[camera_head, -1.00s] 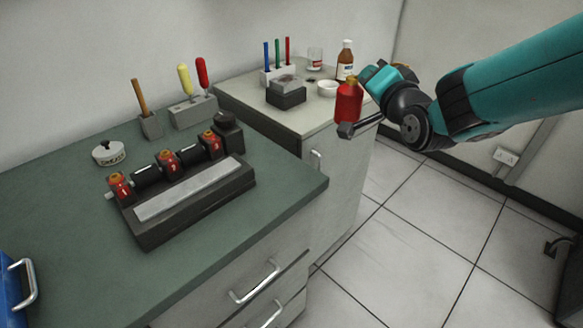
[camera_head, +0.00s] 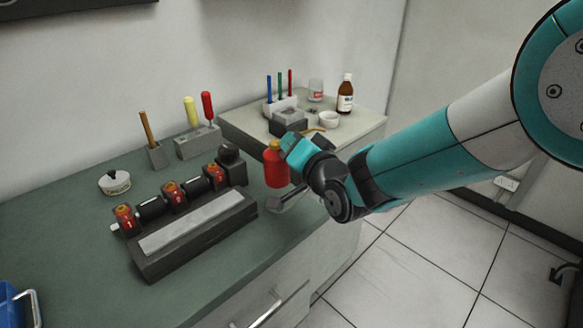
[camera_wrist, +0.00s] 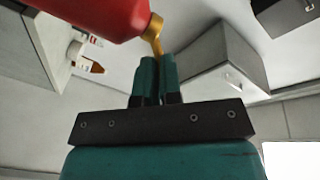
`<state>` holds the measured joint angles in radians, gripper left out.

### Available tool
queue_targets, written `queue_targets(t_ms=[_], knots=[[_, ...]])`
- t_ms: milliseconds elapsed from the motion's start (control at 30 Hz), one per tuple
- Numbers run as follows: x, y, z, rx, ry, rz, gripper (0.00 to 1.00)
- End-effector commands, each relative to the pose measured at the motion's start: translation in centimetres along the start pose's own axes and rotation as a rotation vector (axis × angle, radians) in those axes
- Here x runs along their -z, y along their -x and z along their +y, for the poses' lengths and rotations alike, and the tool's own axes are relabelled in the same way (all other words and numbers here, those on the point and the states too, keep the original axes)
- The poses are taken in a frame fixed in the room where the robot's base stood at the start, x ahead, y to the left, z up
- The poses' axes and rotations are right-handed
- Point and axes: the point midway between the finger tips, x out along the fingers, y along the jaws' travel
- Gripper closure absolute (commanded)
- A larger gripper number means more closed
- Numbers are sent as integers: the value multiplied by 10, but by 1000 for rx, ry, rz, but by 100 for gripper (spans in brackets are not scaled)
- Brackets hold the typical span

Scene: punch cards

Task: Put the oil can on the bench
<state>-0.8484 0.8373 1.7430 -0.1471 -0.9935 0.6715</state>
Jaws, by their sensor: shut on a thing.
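The red oil can (camera_head: 277,169) hangs from my gripper (camera_head: 294,147), near the right end of the green-topped bench (camera_head: 75,240) in the head view. The can looks upright there. Whether its base touches the bench top is unclear. In the wrist view the red can (camera_wrist: 95,14) fills the upper left, with a gold-coloured neck and handle. My gripper (camera_wrist: 157,62) is shut on that gold part. In the head view the fingertips are partly hidden behind the can and my wrist.
A dark fixture with red-capped parts (camera_head: 195,226) stands mid-bench, left of the can. Behind are tool holders (camera_head: 198,141) and a white round tin (camera_head: 115,182). A pale cabinet (camera_head: 350,135) holds a brown bottle (camera_head: 345,93).

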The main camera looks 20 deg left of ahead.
Motion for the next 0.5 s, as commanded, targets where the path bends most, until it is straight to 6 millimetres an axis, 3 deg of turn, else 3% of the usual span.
queue_targets(t_ms=[500], knots=[[-44, -1, 46, 2, 0, 2, 100]])
